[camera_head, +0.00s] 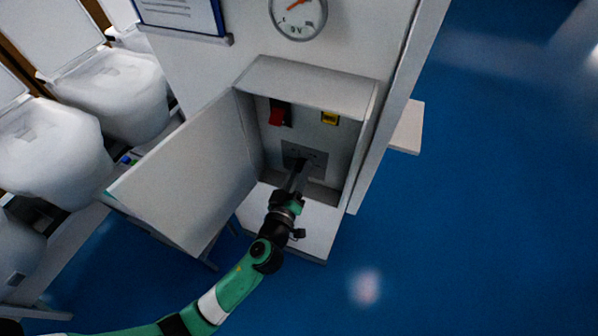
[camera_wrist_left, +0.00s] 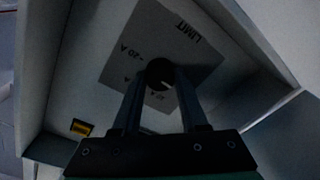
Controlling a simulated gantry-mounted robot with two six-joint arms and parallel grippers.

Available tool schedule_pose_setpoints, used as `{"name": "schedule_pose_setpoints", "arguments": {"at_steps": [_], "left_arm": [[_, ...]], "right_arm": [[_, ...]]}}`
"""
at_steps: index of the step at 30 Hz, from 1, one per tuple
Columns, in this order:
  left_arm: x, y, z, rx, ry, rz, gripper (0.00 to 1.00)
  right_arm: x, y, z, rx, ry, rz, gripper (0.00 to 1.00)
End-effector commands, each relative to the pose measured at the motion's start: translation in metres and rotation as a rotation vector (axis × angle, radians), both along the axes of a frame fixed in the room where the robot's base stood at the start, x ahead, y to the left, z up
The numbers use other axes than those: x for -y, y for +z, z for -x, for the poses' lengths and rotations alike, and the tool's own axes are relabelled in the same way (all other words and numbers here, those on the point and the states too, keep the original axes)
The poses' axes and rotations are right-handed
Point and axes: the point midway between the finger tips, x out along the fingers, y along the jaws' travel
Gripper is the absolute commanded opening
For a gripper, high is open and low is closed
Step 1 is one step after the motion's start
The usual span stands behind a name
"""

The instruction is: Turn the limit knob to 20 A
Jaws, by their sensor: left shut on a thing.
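The limit knob (camera_wrist_left: 160,74) is a dark round knob on a grey plate (camera_wrist_left: 184,42) marked "LIMIT" and "20 A" in the left wrist view. The plate (camera_head: 318,156) also shows on the back wall of the open box in the head view. My left gripper (camera_head: 300,166) reaches into the box, and its fingers (camera_wrist_left: 160,80) are shut on the knob, one on each side. A pale mark shows on the knob, but I cannot tell which label it points to. In the head view the gripper hides the knob. My right gripper is not in view.
The grey box (camera_head: 310,84) has its door (camera_head: 185,180) swung open to the left. Inside, above the plate, are a red switch (camera_head: 278,115) and a yellow switch (camera_head: 330,118). A round gauge (camera_head: 297,14) is above the box. Blue floor lies right.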

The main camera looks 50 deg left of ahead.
Motion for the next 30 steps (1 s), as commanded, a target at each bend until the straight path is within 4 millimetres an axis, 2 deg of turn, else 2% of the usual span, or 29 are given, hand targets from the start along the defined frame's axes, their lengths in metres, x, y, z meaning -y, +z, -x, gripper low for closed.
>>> {"name": "schedule_pose_setpoints", "arguments": {"at_steps": [15,30], "left_arm": [[0.0,-0.003,0.0,-0.175,0.0,-0.384,0.0],[0.0,-0.001,0.0,-0.376,0.001,-0.816,0.0]], "right_arm": [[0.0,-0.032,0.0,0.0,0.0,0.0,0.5],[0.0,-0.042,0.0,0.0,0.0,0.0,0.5]]}}
